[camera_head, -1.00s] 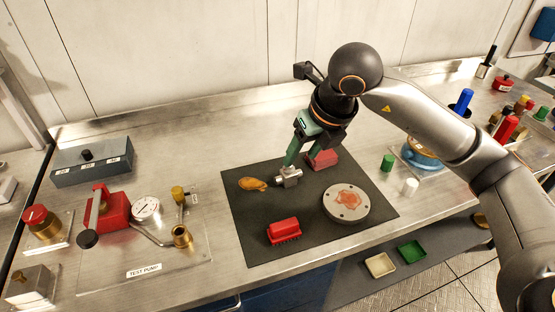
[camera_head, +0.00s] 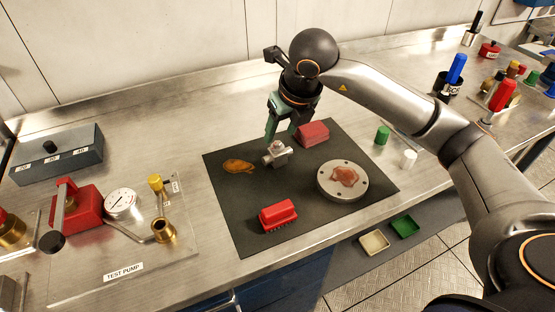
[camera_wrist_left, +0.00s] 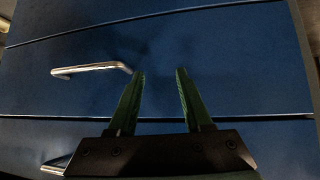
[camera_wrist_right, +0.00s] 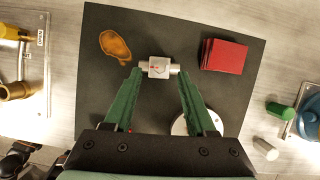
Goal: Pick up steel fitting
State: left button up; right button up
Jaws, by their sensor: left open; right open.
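The steel fitting (camera_head: 277,153), a small silvery block with round stubs, lies on the dark mat (camera_head: 225,205). I cannot tell any contact. My left gripper (camera_wrist_left: 160,72) is open and empty in front of a blue cabinet front, and is out of the head view.
On the mat are an orange-brown stain-like piece (camera_head: 238,166), a red brush (camera_head: 278,215), a red block (camera_head: 313,133) and a round flange (camera_head: 342,181). The test pump (camera_head: 120,225) stands left. A cabinet handle (camera_wrist_left: 92,68) is near my left gripper.

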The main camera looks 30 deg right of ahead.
aim_at(278, 143)
jog(key=x, duration=0.1)
jog(key=b+x, duration=0.1)
jog(key=x, duration=0.1)
jog(key=shift+s+f, duration=0.25)
jog(key=shift+f, duration=0.05)
jog(key=shift+w+f+b, duration=0.25)
jog(key=shift+f+b, duration=0.05)
jog(key=shift+b, duration=0.1)
jog(key=shift+c, duration=0.2)
grip_shut()
pick_arm(q)
jog(key=shift+w+d+f, duration=0.45)
jog(key=shift+d+f, duration=0.1)
jog(key=shift+s+f, duration=0.1)
jog(key=shift+s, duration=0.1)
jog(key=shift+w, duration=0.25)
pick_arm(e)
jog(key=shift+r, duration=0.1)
